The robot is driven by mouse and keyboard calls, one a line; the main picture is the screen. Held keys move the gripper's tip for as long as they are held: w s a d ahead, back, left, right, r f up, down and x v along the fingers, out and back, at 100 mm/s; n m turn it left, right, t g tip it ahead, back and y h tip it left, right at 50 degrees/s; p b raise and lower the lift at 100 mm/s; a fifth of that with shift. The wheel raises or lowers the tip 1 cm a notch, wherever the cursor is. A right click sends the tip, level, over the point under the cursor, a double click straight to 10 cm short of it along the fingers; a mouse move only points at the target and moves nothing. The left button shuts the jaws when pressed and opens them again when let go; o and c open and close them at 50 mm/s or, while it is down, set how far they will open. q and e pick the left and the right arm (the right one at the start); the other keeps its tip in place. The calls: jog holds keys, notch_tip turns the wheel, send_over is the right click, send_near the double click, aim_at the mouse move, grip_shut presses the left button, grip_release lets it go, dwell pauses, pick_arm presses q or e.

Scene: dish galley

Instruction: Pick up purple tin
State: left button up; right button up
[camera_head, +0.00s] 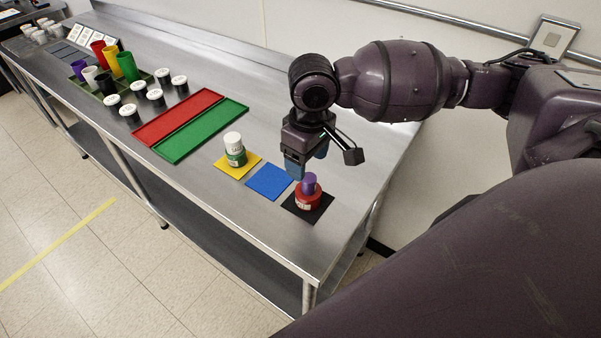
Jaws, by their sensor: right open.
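The small purple tin (309,182) stands upright on top of a wider red tin (308,197). The red tin sits on a black square mat (295,208) near the right end of the steel counter. My right gripper (305,168) points down, above and slightly behind the purple tin in the picture. It is open and empty, with its blue-grey fingertips apart from the tin as far as I can tell. My left gripper is out of view.
A blue mat (269,182) lies bare beside the black one. Red (178,117) and green (203,130) trays and several white-lidded jars (155,96) lie farther left.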

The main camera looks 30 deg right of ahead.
aim_at(309, 178)
jog(key=shift+w+d+r, duration=0.4)
jog(key=shift+d+r, duration=0.2)
jog(key=shift+f+m, duration=0.25)
jog(key=shift+m, duration=0.05)
notch_tip(309, 178, down, 4)
jog(key=shift+r, duration=0.2)
jog(key=shift+w+d+f, duration=0.15)
jog(key=shift+f, duration=1.15)
jog(key=shift+w+d+f+b, duration=0.1)
jog(key=shift+w+f+b, duration=0.1)
jog(key=shift+f, duration=0.8)
jog(key=shift+w+d+f+b, duration=0.1)
jog(key=shift+f+b, duration=0.1)
jog(key=shift+f, duration=0.75)
jog(key=shift+a, duration=0.1)
jog(key=c, duration=1)
jog(key=shift+r, duration=0.1)
